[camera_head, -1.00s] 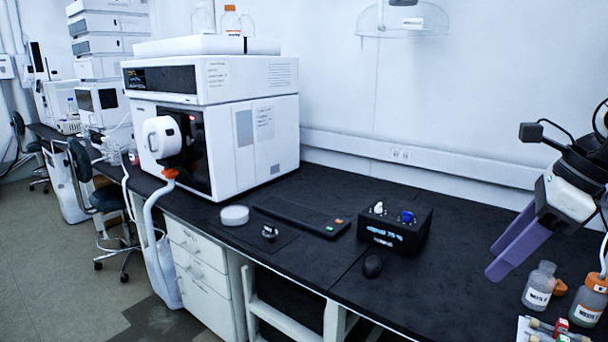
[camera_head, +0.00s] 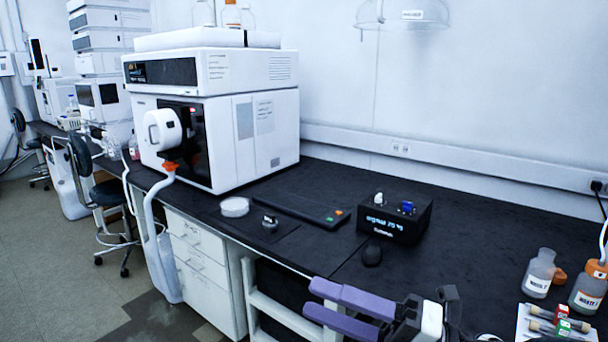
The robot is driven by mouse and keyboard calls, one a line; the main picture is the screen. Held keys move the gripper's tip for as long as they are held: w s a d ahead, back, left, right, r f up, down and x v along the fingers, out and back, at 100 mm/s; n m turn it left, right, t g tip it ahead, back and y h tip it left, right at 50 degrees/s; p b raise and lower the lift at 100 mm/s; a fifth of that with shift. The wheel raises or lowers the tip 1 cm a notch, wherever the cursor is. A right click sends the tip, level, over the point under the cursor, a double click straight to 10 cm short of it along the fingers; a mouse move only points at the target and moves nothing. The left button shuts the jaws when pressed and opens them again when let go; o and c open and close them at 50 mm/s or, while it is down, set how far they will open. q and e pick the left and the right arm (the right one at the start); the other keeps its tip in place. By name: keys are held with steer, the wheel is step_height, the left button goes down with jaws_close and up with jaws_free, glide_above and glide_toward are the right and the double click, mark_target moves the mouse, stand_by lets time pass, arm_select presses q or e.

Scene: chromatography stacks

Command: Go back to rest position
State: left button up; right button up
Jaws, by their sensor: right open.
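My right gripper (camera_head: 312,300) is at the bottom of the head view, right of the middle. Its two purple fingers point left and are apart, with nothing seen between them. It is in front of the black bench's near edge, apart from the things on the bench. Part of its arm is cut off by the bottom of the picture. My left gripper is not in view.
Waste bottles (camera_head: 539,273) and a tray of vials (camera_head: 536,327) are at the right. The bench's middle right is clear.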

steer(key=d+f+m+t+h+b, duration=0.1)
steer(key=d+f+m+t+h, duration=0.4)
steer(key=f+m, duration=0.6)
steer(key=d+f+m+t+h+b, duration=0.1)
steer(key=d+f+m+t+h, duration=0.2)
steer(key=f+m+t+h, duration=0.65)
steer(key=s+d+f+m+g+h, duration=0.2)
steer(key=s+d+f+m+g, duration=0.2)
steer(key=s+f+m+g, duration=0.8)
steer(key=s+f+m+b, duration=0.1)
steer(key=s+f, duration=0.6)
steer(key=f, duration=0.1)
steer(key=shift+s+f, duration=0.35)
steer(key=shift+f, duration=0.05)
steer(key=shift+h, duration=0.25)
